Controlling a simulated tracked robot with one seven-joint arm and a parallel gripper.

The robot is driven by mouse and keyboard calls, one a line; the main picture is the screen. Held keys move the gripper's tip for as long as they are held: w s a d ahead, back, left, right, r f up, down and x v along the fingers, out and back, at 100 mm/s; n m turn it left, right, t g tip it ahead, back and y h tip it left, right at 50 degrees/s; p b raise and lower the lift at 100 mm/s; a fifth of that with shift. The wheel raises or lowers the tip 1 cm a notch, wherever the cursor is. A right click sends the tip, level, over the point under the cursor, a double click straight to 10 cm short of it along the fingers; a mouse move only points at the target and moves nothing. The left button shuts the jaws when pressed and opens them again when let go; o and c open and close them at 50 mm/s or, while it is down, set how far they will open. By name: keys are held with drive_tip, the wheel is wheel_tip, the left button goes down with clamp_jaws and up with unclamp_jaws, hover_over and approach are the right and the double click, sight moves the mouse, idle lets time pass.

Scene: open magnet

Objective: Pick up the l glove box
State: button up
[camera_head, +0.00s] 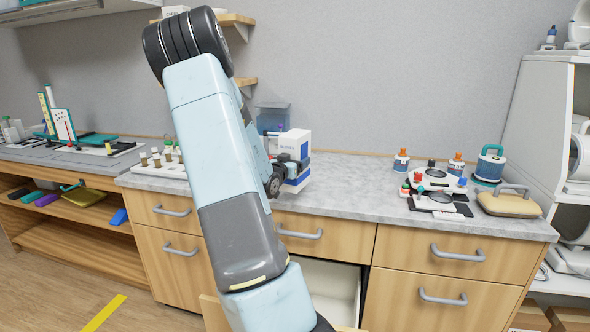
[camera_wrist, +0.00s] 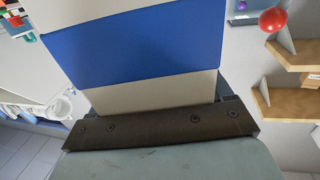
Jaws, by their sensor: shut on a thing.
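The glove box (camera_head: 296,146) is a white carton with a blue band, seen in the head view just right of my arm. It fills the upper middle of the wrist view (camera_wrist: 140,48), where its blue band runs between white parts. My gripper (camera_head: 297,166) is shut on the box and holds it over or near the worktop. My arm hides the left part of the box and most of the gripper. I cannot tell whether the box's bottom touches the worktop. The dark gripper edge (camera_wrist: 160,128) lies across the wrist view beneath the box.
A blue translucent container (camera_head: 272,116) stands behind the box. Bottles (camera_head: 401,160), a teal-handled jar (camera_head: 489,165) and a tan case (camera_head: 509,203) stand to the right on the grey worktop (camera_head: 350,187). A drawer (camera_head: 334,286) is open below. Wooden shelves (camera_head: 237,20) hang on the wall.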

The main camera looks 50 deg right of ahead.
sight(294, 153)
drive_tip(key=s+a+r, duration=0.6)
drive_tip(key=a, duration=0.1)
drive_tip(key=shift+s+a+r, duration=0.1)
drive_tip(key=shift+s+a, duration=0.05)
drive_tip(key=shift+s+a+r, duration=0.35)
drive_tip(key=shift+s+a, duration=0.2)
drive_tip(key=shift+a, duration=0.15)
